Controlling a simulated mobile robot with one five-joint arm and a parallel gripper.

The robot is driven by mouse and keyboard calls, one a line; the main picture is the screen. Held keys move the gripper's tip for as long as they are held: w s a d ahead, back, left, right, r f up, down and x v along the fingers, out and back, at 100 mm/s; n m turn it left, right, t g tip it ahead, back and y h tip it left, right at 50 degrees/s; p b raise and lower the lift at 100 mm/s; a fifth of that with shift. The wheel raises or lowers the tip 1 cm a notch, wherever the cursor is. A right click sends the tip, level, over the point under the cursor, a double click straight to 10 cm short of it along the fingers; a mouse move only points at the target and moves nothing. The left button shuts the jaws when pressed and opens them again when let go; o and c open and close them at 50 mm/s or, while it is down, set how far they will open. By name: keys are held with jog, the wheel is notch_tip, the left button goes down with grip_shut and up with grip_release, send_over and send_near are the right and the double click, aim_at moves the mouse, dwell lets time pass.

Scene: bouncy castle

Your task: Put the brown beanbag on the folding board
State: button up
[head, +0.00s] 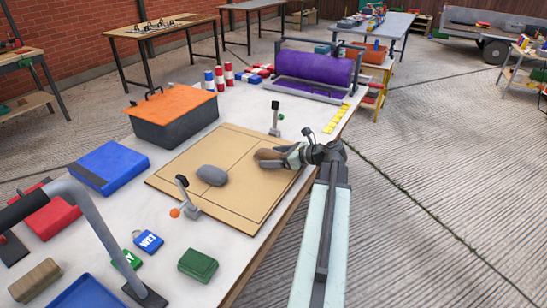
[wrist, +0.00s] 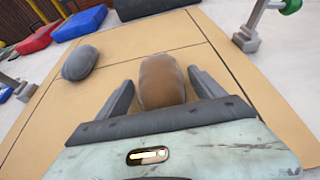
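The brown beanbag (head: 268,154) lies at the right part of the tan folding board (head: 225,205), and appears to rest on it. In the wrist view the beanbag (wrist: 160,84) sits between the two fingers of my gripper (wrist: 160,80), with a narrow gap visible on each side. My gripper (head: 283,153) looks open around it, low over the board's right edge. A grey beanbag (head: 212,174) lies near the middle of the board, and to the left in the wrist view (wrist: 79,62). The brown beanbag's underside is hidden.
A clamp (head: 186,195) with an orange knob stands at the board's front left, another clamp (head: 275,118) at its back. An orange-lidded box (head: 172,108), blue case (head: 108,167) and green pouch (head: 198,264) surround the board. A purple roller (head: 318,68) stands behind.

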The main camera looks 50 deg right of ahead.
jog(key=shift+r, duration=0.15)
jog(key=shift+s+d+r+p, duration=0.1)
jog(key=shift+s+r+p, duration=0.15)
jog(key=shift+p, duration=0.15)
jog(key=p+v, duration=0.4)
jog(key=v, duration=0.6)
jog(key=shift+s, duration=0.3)
jog(key=shift+s+d+r, duration=0.1)
jog(key=shift+s+d, duration=0.05)
jog(key=shift+s, duration=0.25)
